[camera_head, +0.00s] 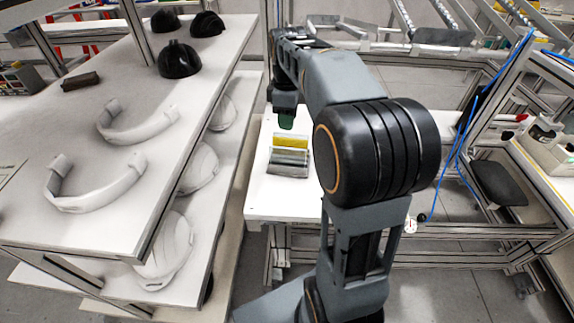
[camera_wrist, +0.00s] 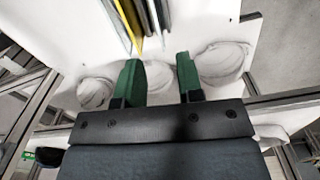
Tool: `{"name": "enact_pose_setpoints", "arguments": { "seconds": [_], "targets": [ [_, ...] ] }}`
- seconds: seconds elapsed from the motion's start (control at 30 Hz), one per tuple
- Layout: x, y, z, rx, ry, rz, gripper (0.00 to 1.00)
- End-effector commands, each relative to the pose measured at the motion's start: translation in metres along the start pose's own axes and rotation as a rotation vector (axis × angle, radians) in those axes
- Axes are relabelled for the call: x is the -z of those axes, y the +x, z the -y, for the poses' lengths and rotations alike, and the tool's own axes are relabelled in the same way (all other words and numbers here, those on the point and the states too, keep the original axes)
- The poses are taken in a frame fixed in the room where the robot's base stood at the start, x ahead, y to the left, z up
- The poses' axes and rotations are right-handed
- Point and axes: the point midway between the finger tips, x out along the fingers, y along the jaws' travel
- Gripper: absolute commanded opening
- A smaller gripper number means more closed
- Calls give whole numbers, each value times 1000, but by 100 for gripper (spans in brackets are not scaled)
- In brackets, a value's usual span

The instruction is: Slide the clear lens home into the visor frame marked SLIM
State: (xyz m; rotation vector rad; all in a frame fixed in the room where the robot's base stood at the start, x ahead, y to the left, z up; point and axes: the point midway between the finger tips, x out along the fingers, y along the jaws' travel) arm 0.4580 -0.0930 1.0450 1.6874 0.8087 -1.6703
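Two white curved bands with blocky ends, which look like visor frames, lie on the left bench in the head view: a farther one (camera_head: 140,131) and a nearer one (camera_head: 95,203). I cannot read a SLIM mark on either. My gripper (camera_head: 286,118) points down above a small white table; its green fingers (camera_wrist: 158,78) stand apart in the wrist view with nothing between them. A grey slotted holder (camera_head: 288,162) with a yellow strip (camera_head: 290,140) stands just below and in front of it. Strips also show at the top of the wrist view (camera_wrist: 139,20). I cannot make out the clear lens.
Black helmet shells (camera_head: 179,60) and a small dark block (camera_head: 81,81) lie on the left bench (camera_head: 60,120). White shells (camera_head: 170,245) sit on the shelf below, and also show in the wrist view (camera_wrist: 222,62). The white table (camera_head: 262,205) is otherwise mostly bare.

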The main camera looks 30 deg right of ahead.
Motion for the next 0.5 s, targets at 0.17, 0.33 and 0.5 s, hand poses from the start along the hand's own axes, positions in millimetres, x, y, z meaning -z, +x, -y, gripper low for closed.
{"name": "enact_pose_setpoints", "arguments": {
  "seconds": [0.17, 0.33, 0.5],
  "targets": [
    [0, 30, -7, 16, -46, 7, 34],
    [0, 59, -6, 15, -48, 7, 34],
    [1, 79, -6, 14, -48, 6, 34]
  ]
}}
